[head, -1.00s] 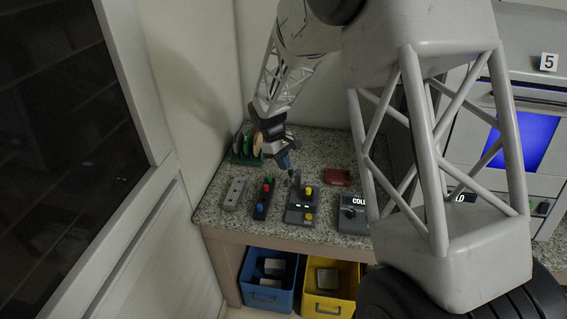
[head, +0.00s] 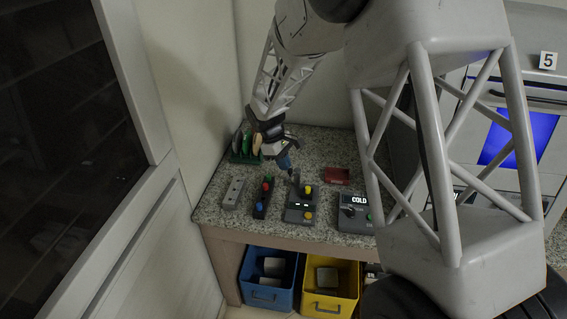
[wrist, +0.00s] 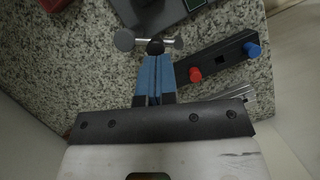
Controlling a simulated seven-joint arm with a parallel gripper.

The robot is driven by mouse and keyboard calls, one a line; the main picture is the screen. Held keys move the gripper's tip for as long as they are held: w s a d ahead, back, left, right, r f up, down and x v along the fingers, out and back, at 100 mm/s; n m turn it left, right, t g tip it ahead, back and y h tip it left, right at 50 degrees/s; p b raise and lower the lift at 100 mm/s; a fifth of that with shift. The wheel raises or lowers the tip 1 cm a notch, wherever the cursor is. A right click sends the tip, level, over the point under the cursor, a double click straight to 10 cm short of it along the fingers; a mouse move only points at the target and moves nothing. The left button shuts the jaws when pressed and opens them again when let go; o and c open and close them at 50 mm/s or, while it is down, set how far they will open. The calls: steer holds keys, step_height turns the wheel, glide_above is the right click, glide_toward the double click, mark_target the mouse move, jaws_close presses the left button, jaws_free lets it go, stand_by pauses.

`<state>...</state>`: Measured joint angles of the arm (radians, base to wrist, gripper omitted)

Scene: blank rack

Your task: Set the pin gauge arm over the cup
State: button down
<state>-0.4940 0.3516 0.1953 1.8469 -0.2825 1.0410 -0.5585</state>
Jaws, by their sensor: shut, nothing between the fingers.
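My gripper (head: 289,171), with blue fingers, is shut and points down at the back of a small grey device (head: 300,207) with yellow knobs. In the wrist view my fingertips (wrist: 155,50) are at a dark round knob, with a short silver rod (wrist: 170,42) beside it. A grey disc (wrist: 123,40) is at the left of the rod. The rod may be the pin gauge arm and the disc may be the cup, but I cannot tell for sure. The fingertips hide part of the knob area, and contact cannot be told. The dark device body (wrist: 168,12) is just beyond.
A black block with red and blue knobs (head: 261,201) and a grey block (head: 234,193) stand left of the device. A COLD box (head: 354,217) and a red tray (head: 337,176) are to the right. Coloured discs stand in a green rack (head: 241,157). Blue (head: 268,310) and yellow (head: 329,305) bins are below.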

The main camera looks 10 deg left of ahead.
steer(key=shift+s+d+n, duration=0.1)
steer(key=shift+s+n, duration=0.05)
steer(key=shift+n, duration=0.15)
steer(key=shift+s+d+n+t, duration=0.35)
steer(key=shift+n+t, duration=0.1)
steer(key=shift+n, duration=0.6)
steer(key=shift+s+d+n+t, duration=0.3)
steer(key=shift+n+t, duration=0.15)
steer(key=shift+n, duration=0.6)
steer(key=shift+s+d+n, duration=0.15)
steer(key=shift+d+n, duration=0.15)
steer(key=shift+n, duration=0.4)
steer(key=shift+s+d+f+n+t, duration=0.1)
steer(key=shift+d+n+t, duration=0.35)
steer(key=shift+n, duration=0.5)
steer(key=shift+s+d+n+t, duration=0.1)
steer(key=shift+d+n+t, duration=0.3)
steer(key=shift+n, duration=0.55)
steer(key=shift+d+n+t+y, duration=0.3)
steer(key=shift+n+y, duration=0.1)
steer(key=shift+n, duration=0.5)
steer(key=shift+d, duration=0.35)
